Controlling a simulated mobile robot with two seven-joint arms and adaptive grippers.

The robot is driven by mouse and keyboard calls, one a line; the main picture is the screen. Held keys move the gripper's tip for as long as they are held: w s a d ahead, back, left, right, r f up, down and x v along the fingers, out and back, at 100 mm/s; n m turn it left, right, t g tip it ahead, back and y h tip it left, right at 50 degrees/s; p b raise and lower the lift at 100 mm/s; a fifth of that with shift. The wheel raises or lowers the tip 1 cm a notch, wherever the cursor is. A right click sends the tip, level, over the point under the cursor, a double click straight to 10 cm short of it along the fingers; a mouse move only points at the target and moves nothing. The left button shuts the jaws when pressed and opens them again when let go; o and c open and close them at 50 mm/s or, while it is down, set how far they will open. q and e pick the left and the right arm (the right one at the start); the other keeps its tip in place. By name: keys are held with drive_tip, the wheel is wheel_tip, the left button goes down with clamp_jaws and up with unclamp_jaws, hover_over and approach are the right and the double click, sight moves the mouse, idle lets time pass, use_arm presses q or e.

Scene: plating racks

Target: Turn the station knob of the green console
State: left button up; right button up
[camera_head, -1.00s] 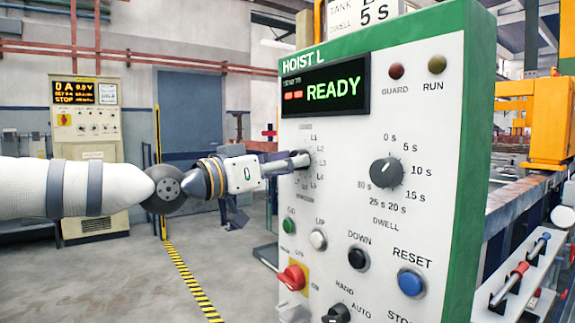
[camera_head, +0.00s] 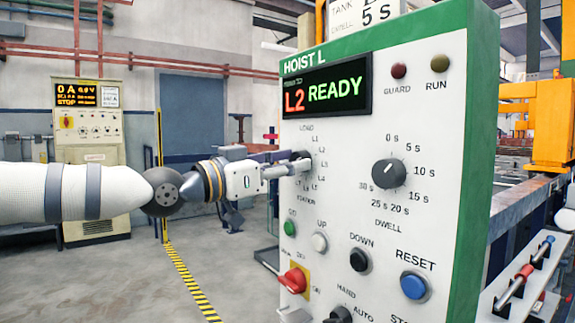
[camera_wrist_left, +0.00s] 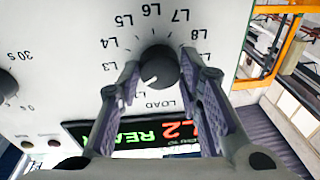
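The green console (camera_head: 484,110) has a white front, and its display (camera_head: 325,88) reads L2 READY. In the left wrist view, the dark round station knob (camera_wrist_left: 160,66) sits between the two fingers of my left gripper (camera_wrist_left: 157,64), with a fingertip against each side. Its white mark points to the lower left of that picture, where a finger partly covers the labels. LOAD shows below it and L3 to L8 around it. My right gripper is not in view.
The dwell knob (camera_head: 389,173) is to the right of the station knob. Below are a green button (camera_head: 290,228), a white button (camera_head: 319,242), a black button (camera_head: 358,259), a blue reset button (camera_head: 413,285) and a red switch (camera_head: 293,280).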

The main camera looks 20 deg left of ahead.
use_arm(q)
drive_tip(key=o, duration=0.4)
drive_tip(key=shift+d, duration=0.1)
drive_tip(key=shift+o, duration=0.2)
drive_tip(key=v, duration=0.7)
drive_tip(key=shift+s, duration=0.2)
